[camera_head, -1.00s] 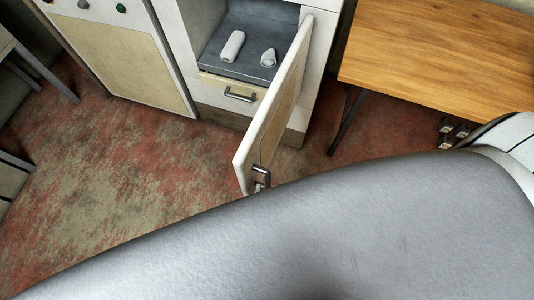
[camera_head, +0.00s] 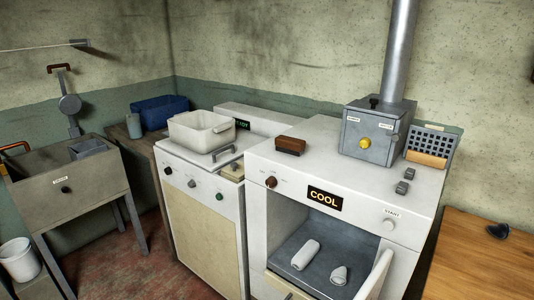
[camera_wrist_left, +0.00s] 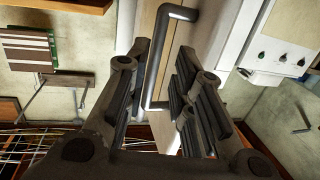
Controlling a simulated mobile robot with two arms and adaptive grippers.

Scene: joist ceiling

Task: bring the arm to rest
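My left gripper (camera_wrist_left: 160,88) shows in the left wrist view, with its two dark padded fingers spread apart. A grey metal bar handle (camera_wrist_left: 154,62) on a pale door shows in the gap between the fingers; I cannot tell how far it is from them, and the fingers are not closed on it. Neither gripper shows in the head view. There, the white cabinet's door (camera_head: 375,277) stands open at the bottom right, its handle out of frame. Inside the cabinet (camera_head: 345,178), a white roll (camera_head: 305,254) and a smaller white piece (camera_head: 339,275) lie on a grey surface.
The cabinet bears a "COOL" sign (camera_head: 325,200) and a grey box (camera_head: 369,128) with a pipe. A wooden table (camera_head: 475,265) stands close at right. At left are a white unit with a pale bin (camera_head: 201,131) and a sink-like stand (camera_head: 68,190).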

